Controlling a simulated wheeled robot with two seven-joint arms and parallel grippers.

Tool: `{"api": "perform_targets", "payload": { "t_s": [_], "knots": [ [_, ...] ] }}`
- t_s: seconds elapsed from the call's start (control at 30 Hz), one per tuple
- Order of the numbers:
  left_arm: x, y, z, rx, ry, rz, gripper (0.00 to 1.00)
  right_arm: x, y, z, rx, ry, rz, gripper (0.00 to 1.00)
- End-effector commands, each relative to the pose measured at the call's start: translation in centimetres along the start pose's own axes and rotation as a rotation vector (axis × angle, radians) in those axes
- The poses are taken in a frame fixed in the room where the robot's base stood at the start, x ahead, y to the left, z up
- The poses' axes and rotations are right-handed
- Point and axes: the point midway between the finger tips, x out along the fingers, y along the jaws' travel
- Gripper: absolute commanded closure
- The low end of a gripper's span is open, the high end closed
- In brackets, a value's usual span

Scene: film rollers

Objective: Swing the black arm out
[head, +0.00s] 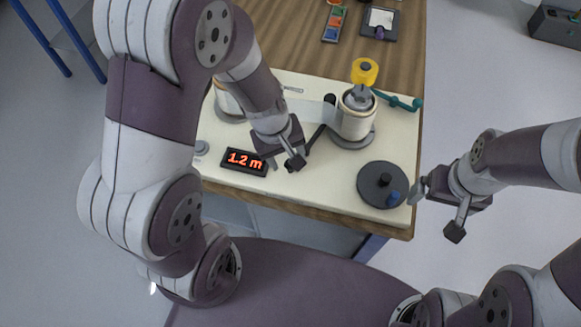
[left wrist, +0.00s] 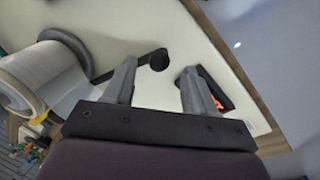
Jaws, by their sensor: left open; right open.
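The black arm (head: 318,135) is a thin bar on the cream board, in front of the right film roll (head: 356,118). In the left wrist view the black arm (left wrist: 130,64) runs from beside the roll to a round black knob (left wrist: 158,60). My left gripper (head: 286,163) is over the board at the bar's near end. In the left wrist view its open fingers (left wrist: 160,72) show on either side of the knob; I cannot tell if they touch it. My right gripper (head: 437,210) is open and empty, off the board's right edge.
A display reading 1.2 m (head: 245,162) lies just left of my left gripper. A dark disc with a blue knob (head: 381,186) sits at the board's front right. My left arm hides part of the left roll.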

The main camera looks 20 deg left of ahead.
Motion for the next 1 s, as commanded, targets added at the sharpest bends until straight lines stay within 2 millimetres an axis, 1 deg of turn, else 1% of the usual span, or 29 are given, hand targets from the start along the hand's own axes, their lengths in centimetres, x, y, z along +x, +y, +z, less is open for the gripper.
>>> {"api": "perform_targets", "payload": {
  "t_s": [0.03,0.1,0.2,0.33,0.57,0.6,0.67,0.7,0.73,0.77,1.0],
  "knots": [
    [1.8,-0.1,0.1,0.0,-0.002,-0.001,0.44,1.1,0.0,0.1,0.0,0.0,0.0,0.04],
    [3.2,-0.1,0.1,0.002,-0.002,-0.002,0.44,1.7,0.0,0.2,0.0,0.0,0.0,0.04],
    [4.5,-0.1,0.0,0.002,0.0,0.0,0.44,2.3,0.0,0.3,0.0,0.0,0.0,0.04],
    [5.2,0.0,0.0,0.002,0.0,0.0,0.44,2.5,0.0,0.3,0.0,0.0,0.0,0.04],
    [5.2,0.0,0.0,0.003,0.001,0.0,0.44,2.4,0.0,0.3,0.0,0.0,0.0,0.04],
    [5.2,0.0,0.0,0.003,0.0,0.0,0.51,2.4,0.0,0.3,0.0,0.0,0.0,0.04],
    [5.2,0.0,0.0,0.003,0.001,0.0,0.7,2.4,0.0,0.3,0.0,0.0,0.0,0.04],
    [5.2,0.0,0.0,0.003,0.001,0.0,0.83,2.4,0.0,0.3,0.0,0.0,0.0,0.04],
    [5.2,0.0,0.0,0.003,0.0,0.0,0.93,2.4,0.0,0.3,0.0,0.0,0.0,0.04],
    [5.2,0.0,0.0,0.003,0.0,0.0,1.0,2.4,0.0,0.3,0.0,0.0,0.0,0.04],
    [5.2,-0.1,0.0,0.001,0.0,-0.002,1.0,2.4,0.0,0.3,0.0,0.0,0.0,0.04]
  ]
}}
